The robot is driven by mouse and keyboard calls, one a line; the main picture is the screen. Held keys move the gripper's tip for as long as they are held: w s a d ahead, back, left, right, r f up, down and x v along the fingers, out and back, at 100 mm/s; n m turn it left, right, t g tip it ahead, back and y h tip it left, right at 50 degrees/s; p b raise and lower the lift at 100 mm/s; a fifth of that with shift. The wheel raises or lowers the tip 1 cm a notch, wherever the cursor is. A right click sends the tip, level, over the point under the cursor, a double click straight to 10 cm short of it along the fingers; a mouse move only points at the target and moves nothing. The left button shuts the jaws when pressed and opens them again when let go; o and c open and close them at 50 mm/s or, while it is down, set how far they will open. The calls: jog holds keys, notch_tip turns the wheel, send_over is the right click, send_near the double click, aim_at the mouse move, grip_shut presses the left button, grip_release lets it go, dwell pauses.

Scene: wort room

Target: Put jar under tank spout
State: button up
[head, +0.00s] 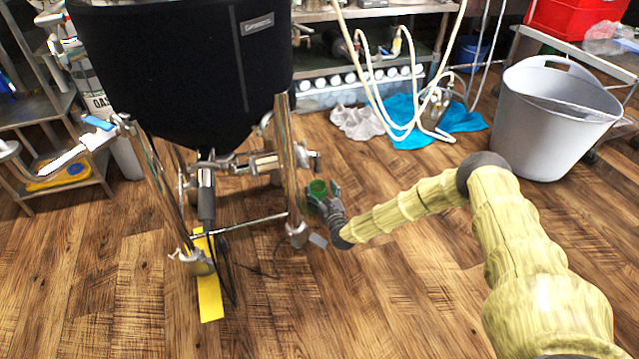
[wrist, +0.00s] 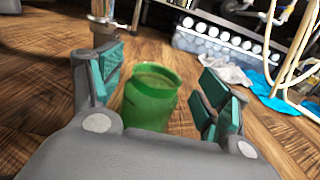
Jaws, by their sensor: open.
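The green jar (wrist: 149,98) stands upright between the two teal-padded fingers of my gripper (wrist: 163,92) in the wrist view. The fingers are open, with a gap visible on the jar's right side. In the head view the jar (head: 317,187) shows at the end of my arm, with my gripper (head: 327,197) around it. The black-jacketed tank (head: 190,70) stands on metal legs at the left. A metal valve and pipe, likely its spout (head: 265,162), sits low on the tank, left of and above the jar. The jar's base is partly hidden by my gripper.
A tank leg (head: 293,180) stands just left of the jar. A cable and a yellow strip (head: 209,285) lie below the tank. A grey tub (head: 552,118) stands at the right, with hoses and blue cloths (head: 405,112) at the back. Front floor is clear.

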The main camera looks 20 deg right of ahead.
jog(key=s+p, duration=0.4)
jog(key=s, duration=0.4)
jog(key=shift+s, duration=0.35)
jog(key=shift+d, duration=0.1)
